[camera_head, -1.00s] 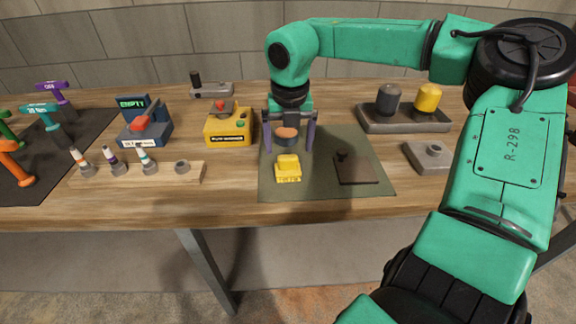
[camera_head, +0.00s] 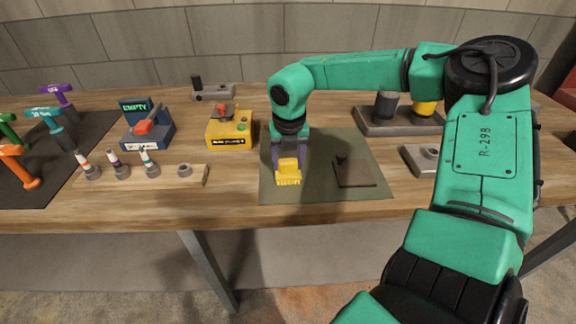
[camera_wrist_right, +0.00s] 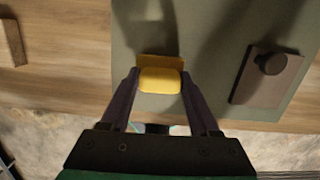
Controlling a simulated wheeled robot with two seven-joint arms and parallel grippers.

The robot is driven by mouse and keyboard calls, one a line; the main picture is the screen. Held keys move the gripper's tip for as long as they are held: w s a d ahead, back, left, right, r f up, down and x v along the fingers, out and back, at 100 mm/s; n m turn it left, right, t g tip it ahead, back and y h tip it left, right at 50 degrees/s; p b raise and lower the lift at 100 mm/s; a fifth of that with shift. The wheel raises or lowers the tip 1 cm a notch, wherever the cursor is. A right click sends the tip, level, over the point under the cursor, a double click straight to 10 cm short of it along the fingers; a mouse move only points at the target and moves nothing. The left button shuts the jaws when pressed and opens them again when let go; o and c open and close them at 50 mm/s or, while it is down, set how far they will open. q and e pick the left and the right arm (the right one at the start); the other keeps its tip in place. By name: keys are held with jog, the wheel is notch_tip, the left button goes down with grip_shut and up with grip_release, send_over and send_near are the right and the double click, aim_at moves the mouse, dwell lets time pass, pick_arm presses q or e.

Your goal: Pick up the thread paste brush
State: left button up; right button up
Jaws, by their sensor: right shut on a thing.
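My right gripper (camera_head: 290,158) points down over the front of the green mat, its fingers shut on a small yellow piece with a wider base and lettering on its front (camera_head: 288,176). In the right wrist view the yellow piece (camera_wrist_right: 160,80) sits between the fingertips (camera_wrist_right: 160,88), a finger at each side. I cannot tell whether it is clear of the mat. Nothing in view is plainly a brush, and I cannot tell if the yellow piece is the thread paste brush. My left gripper is not in view.
A brown plate with a dark knob (camera_head: 355,177) lies on the green mat (camera_head: 325,190), right of the gripper. A wooden rack (camera_head: 140,177) holds several pieces at left. Yellow (camera_head: 228,132) and blue (camera_head: 148,138) devices stand behind it. A grey tray (camera_head: 400,125) stands behind right.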

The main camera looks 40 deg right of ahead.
aim_at(288, 160)
notch_tip(288, 160, up, 20)
jog(key=b, duration=0.1)
jog(key=o, duration=0.4)
jog(key=shift+c, duration=0.7)
